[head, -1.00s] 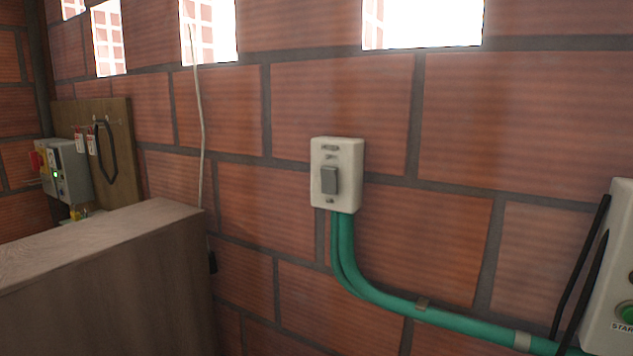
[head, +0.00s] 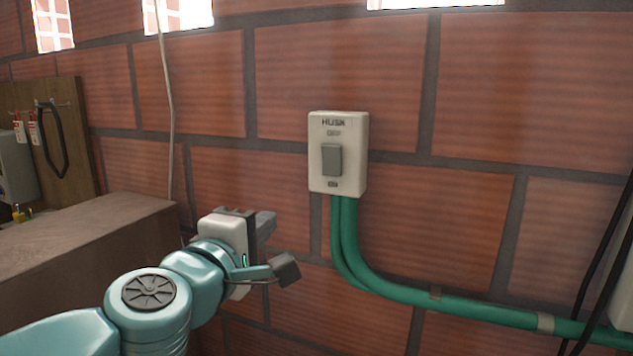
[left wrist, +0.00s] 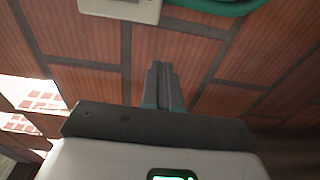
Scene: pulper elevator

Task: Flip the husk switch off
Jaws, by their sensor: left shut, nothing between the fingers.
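The husk switch (head: 338,122) is a white box on the brick wall, a little right of centre in the head view. It is labelled HUSK, with OFF above and ON below a grey rocker (head: 332,160). I cannot tell which way the rocker is tipped. My left gripper (head: 268,223) is below and left of the box, apart from it, with its fingers shut and empty. In the left wrist view the shut fingers (left wrist: 163,85) point toward the wall, and part of the switch box (left wrist: 122,9) shows at the top edge. My right gripper is not in view.
Green conduits (head: 395,295) run from the box down and right along the wall. Black cables (head: 608,255) hang at the right edge. A wooden-topped block (head: 90,225) stands at the left, near my arm. A board (head: 85,130) with tags is behind it. The wall around the switch is clear.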

